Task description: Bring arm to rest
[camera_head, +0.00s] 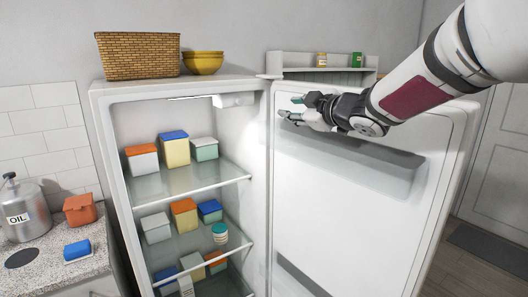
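My gripper (296,109) is at the end of my arm, which comes in from the upper right. It is in front of the upper part of the open fridge door (350,220), near the door's inner edge. Its fingers point left and look apart, with nothing seen between them. Whether it touches the door cannot be told from this view.
The open fridge (105,130) holds several lidded boxes on glass shelves (215,180). A wicker basket (138,55) and yellow bowls (203,63) stand on top.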

